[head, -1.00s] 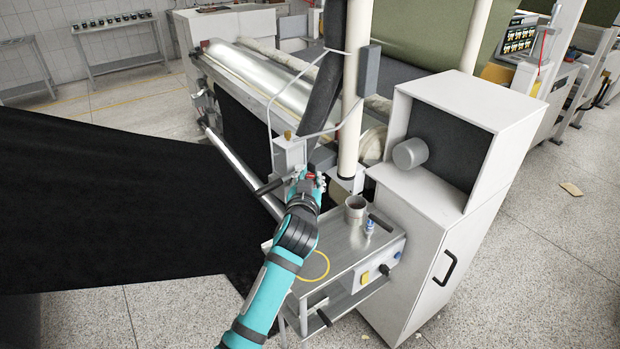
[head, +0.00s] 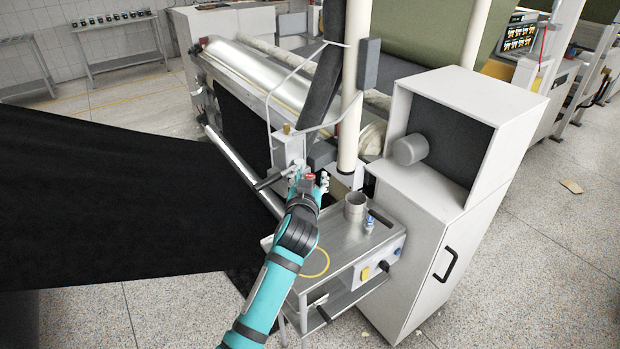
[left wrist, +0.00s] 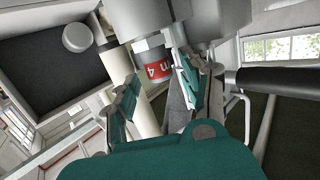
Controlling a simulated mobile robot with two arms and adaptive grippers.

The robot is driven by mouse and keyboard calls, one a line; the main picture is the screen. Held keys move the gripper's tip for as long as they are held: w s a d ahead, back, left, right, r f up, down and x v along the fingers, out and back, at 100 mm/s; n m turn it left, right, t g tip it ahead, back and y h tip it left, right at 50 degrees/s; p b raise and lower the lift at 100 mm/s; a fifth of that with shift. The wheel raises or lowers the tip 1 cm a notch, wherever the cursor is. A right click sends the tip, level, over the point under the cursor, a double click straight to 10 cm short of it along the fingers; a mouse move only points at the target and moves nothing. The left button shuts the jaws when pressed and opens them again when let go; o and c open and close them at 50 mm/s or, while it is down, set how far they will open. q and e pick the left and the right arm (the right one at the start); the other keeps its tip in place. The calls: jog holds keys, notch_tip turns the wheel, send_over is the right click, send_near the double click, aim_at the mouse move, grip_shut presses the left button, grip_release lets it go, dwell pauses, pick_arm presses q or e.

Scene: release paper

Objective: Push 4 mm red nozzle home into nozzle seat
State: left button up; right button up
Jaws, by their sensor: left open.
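The red nozzle (left wrist: 157,72) with an upside-down "4" on it shows in the left wrist view, below a grey housing (left wrist: 160,18). A grey collar sits between its red band and the housing. The seat itself is hidden, so I cannot tell how deep the nozzle sits. In the head view a small red patch (head: 309,177) shows at my left gripper (head: 308,182). The left gripper is open, its teal fingers on either side of the nozzle, with gaps visible. My right gripper is not in view.
A metal side table (head: 340,245) holds a grey cup (head: 355,204), a small blue item (head: 370,221) and a yellow ring (head: 316,263). A white cabinet (head: 430,235) stands on the right. Black fabric (head: 110,200) spreads left. A white pole (head: 352,95) rises behind the gripper.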

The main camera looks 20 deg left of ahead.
pick_arm(q)
jog(key=shift+a, duration=0.1)
jog(key=v, duration=1.2)
jog(key=shift+f, duration=0.1)
